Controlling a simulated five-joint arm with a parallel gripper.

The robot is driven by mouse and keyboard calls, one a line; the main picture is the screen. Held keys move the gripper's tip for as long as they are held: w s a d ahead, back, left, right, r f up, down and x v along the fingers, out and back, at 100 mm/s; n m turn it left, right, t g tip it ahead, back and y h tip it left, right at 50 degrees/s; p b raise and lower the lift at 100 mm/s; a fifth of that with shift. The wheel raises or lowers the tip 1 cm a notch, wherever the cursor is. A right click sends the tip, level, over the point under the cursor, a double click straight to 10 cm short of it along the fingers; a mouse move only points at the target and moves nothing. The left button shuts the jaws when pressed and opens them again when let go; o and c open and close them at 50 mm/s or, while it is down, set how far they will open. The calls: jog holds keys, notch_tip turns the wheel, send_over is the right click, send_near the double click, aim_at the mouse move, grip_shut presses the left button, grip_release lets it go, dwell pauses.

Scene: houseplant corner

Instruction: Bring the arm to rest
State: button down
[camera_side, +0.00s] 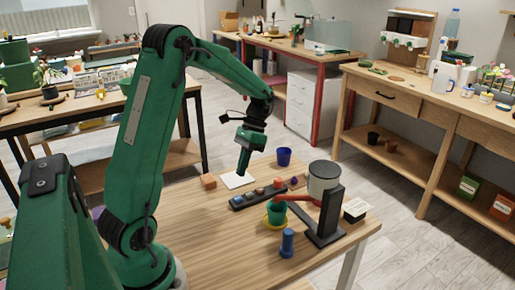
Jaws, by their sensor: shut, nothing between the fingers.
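My green arm reaches from the left over the wooden table (200,240). My gripper (242,170) points down with its fingers together, near a white square sheet (237,181). Its fingers hold nothing. I cannot tell the exact gap between the fingertips and the sheet.
A dark tray (240,203) with small items, a green cup on a yellow saucer (266,222), a blue cylinder (287,242), a black stand (326,232), a purple-blue cup (284,156) and a wooden block (208,181) share the table. The front left of the tabletop is clear.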

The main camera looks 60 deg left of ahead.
jog(key=s+d+r+n+t+y, duration=0.1)
jog(key=s+d+r+t, duration=0.4)
jog(key=d, duration=0.2)
jog(key=s+d+r+t+y, duration=0.1)
jog(key=s+d+r+t, duration=0.4)
jog(key=d, duration=0.3)
jog(key=shift+r+n+t, duration=0.3)
jog(key=shift+r+n, duration=0.1)
jog(key=shift+r, duration=0.3)
dwell(1.0)
